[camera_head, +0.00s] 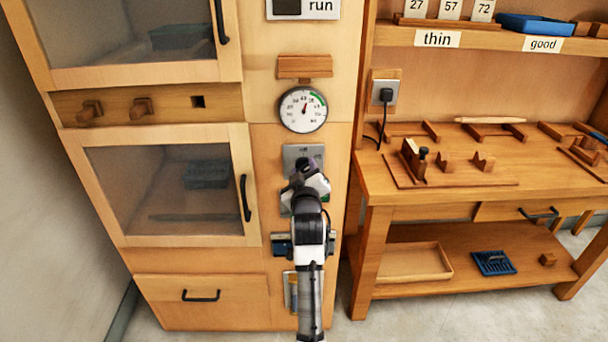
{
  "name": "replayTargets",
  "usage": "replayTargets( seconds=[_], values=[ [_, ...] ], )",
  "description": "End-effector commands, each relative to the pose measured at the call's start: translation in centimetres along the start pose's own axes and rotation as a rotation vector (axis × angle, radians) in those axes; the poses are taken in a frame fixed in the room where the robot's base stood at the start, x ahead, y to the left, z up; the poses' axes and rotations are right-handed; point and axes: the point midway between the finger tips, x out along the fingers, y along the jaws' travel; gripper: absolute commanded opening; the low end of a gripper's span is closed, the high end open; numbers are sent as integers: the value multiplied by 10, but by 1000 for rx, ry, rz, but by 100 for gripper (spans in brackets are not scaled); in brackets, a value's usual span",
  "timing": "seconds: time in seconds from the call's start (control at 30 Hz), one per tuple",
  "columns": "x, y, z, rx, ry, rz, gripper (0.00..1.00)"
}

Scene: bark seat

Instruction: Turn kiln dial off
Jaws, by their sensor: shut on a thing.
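The kiln is the tall wooden cabinet (188,260) with two glazed doors. A small grey plate (291,151) sits on its right-hand panel, below the round gauge. My gripper (303,165) is at the lower part of this plate, shut on the kiln dial. My gripper and wrist cover the dial, so its pointer and setting are hidden. Small marks on the plate are too small to read.
Above the plate are the gauge (303,110), a wooden block (305,67) and a "run" sign (318,8). Door handles (245,198) stick out to the left.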

Motion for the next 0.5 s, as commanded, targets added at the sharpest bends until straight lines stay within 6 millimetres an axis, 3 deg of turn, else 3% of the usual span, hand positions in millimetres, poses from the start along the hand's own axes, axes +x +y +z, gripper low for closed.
replayTargets(
  seconds=[0.5],
  values=[
    [0, -1, 2, -490, -1, 0, 17]
  ],
)
